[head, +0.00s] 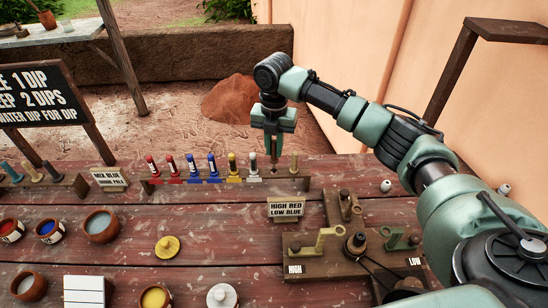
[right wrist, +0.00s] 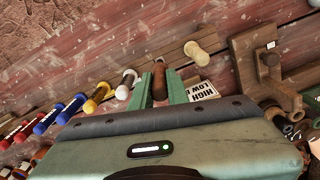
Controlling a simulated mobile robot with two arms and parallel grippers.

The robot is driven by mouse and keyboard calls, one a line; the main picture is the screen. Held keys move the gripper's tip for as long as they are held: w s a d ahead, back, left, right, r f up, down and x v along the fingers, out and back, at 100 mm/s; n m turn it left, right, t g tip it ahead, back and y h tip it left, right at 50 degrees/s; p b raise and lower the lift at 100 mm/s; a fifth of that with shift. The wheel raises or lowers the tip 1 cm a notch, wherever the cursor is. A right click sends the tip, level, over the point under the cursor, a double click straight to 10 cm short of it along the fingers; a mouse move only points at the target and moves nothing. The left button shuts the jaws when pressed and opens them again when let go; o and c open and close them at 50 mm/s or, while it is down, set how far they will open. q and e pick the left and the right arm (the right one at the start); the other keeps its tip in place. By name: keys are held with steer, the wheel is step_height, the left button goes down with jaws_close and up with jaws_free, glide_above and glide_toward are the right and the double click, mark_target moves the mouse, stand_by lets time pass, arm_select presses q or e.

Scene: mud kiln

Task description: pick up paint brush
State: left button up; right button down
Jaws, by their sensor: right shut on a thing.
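The paint brush (head: 274,147) shows as a slim brown handle at the right part of a low wooden rack (head: 225,184) on the table. My right gripper (head: 273,134) points down over the rack with its green fingers shut on the brush. In the right wrist view the brown handle (right wrist: 160,78) sits between the two green finger tips (right wrist: 160,88). The lower end of the brush is at the rack, and I cannot tell whether it is clear of its slot. My left gripper is not in view.
Red, blue, yellow and white tubes (head: 232,163) stand left of the brush; a pale peg (head: 294,163) stands right. A sign (head: 286,208) and a wooden crank device (head: 345,252) are in front. Pots (head: 101,226) and a yellow lid (head: 168,246) lie at left.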

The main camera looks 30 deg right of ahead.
step_height(320, 180, up, 15)
steer(key=shift+r+b, duration=0.2)
steer(key=shift+b, duration=0.25)
steer(key=shift+p, duration=0.85)
